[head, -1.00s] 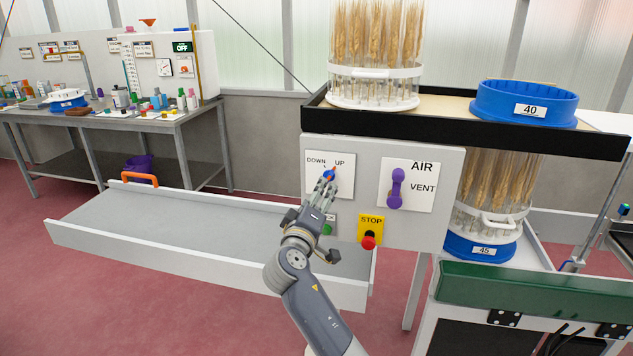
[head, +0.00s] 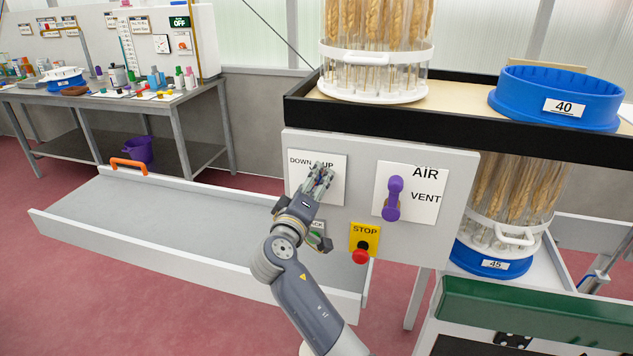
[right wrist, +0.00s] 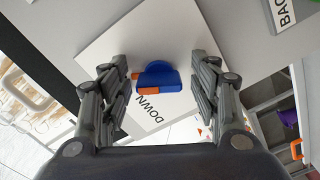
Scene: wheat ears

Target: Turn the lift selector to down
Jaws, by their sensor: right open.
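The lift selector is a blue knob (right wrist: 158,74) with an orange mark, on a white plate (right wrist: 110,47) in the right wrist view. The orange mark lies on the knob's edge nearest the word DOWN. My right gripper (right wrist: 160,82) is open, with one finger on each side of the knob; I cannot tell whether either finger touches it. In the head view my right gripper (head: 320,174) is in front of the selector plate (head: 300,184). It hides the knob and part of the UP label there. My left gripper is in neither view.
A purple AIR/VENT lever (head: 393,199) is on the same panel (head: 345,142), right of the selector. A long white tray (head: 180,222) extends left. A blue ring (head: 556,99) stands above.

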